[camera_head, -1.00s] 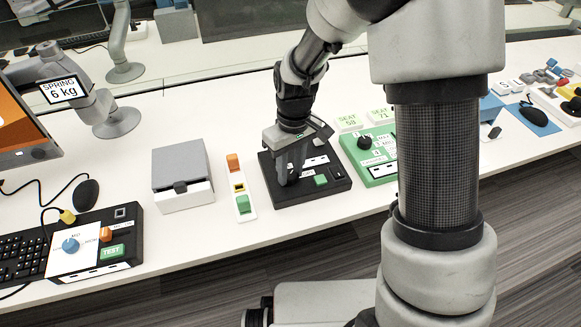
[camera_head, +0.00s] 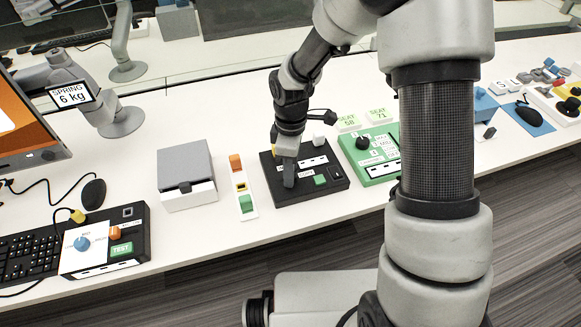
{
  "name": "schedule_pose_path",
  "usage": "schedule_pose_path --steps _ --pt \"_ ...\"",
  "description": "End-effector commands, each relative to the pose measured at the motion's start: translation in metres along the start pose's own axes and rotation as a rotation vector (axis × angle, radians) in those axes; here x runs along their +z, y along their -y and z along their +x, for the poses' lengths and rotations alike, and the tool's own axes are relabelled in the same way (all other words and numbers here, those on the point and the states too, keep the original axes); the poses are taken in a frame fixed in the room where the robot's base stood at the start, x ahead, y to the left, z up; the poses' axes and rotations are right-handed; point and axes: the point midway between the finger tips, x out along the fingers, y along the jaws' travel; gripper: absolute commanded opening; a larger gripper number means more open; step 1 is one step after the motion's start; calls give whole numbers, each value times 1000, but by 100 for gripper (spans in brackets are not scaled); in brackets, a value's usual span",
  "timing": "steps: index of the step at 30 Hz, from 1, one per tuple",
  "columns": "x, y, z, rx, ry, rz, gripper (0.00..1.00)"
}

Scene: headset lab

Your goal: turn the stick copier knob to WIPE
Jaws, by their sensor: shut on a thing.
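A black box with white label strips, the stick copier by its look (camera_head: 332,187), lies on the white bench; its lettering is too small to read. A green button (camera_head: 320,180) shows on its front part. My gripper (camera_head: 288,182) points down over the left part of this box, its fingers low at the panel. It is shut on the knob there, which the fingers hide. I cannot see which way the knob points or its WIPE mark.
A green box with a black knob (camera_head: 362,143) stands close on the right. On the left are a white strip with coloured blocks (camera_head: 247,204), a grey-lidded box (camera_head: 186,168) and a black panel with a blue knob (camera_head: 82,243). Bare bench lies between the panel and lidded box.

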Motion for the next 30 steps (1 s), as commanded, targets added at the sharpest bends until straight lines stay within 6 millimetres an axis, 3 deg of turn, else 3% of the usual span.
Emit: schedule_pose_path --steps 18,19,22,30 --pt "0 0 0 1 2 -45 6" --pt "0 0 0 1 2 -45 30" --pt "0 0 0 1 2 -45 47" --pt "0 0 0 0 2 -44 47"
